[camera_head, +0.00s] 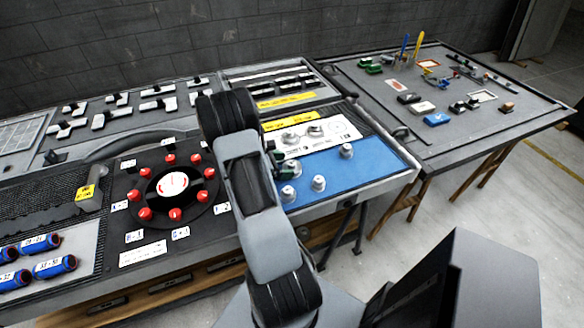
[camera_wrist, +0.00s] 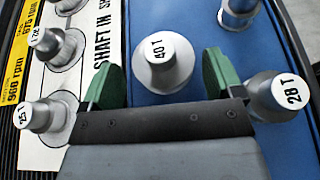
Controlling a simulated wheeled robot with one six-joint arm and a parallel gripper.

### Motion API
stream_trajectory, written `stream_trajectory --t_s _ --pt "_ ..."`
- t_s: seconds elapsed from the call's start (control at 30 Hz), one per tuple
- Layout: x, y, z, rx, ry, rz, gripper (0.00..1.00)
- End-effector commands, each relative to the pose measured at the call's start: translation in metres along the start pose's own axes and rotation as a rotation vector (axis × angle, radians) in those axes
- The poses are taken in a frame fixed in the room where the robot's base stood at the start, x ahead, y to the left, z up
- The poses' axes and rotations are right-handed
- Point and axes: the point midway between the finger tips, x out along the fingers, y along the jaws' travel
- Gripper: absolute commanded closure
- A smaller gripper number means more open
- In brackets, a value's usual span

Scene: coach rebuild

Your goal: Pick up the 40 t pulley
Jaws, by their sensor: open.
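The 40 t pulley (camera_wrist: 168,66) is a silver stepped cylinder with a white top marked "40 T", upright on the blue mat (camera_wrist: 150,14). In the wrist view my gripper (camera_wrist: 158,76) is open, with one green finger on each side of it and a visible gap at both. I cannot tell how high the fingertips are above the mat. In the head view the 40 t pulley (camera_head: 292,167) is partly hidden by my gripper (camera_head: 282,162). The 28 T pulley (camera_wrist: 279,97) stands close outside the right finger.
Another pulley (camera_wrist: 238,12) stands ahead to the right. Left of the mat, a white plate (camera_wrist: 100,25) holds several pulleys, including one marked "25 T" (camera_wrist: 37,116). A red-knobbed carousel (camera_head: 172,186) and a second table (camera_head: 450,130) flank the area.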

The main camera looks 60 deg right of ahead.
Motion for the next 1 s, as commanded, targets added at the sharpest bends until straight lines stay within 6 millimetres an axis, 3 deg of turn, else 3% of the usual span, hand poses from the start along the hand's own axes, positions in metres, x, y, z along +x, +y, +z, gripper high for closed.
stream_trajectory --t_s 0.23,0.57,1.0 --pt "0.030 -0.002 0.000 0.000 0.000 -0.002 0.14" --pt "0.036 -0.002 -0.001 0.000 0.000 0.000 0.14" --pt "0.036 -0.002 -0.001 0.000 0.000 0.000 0.54"
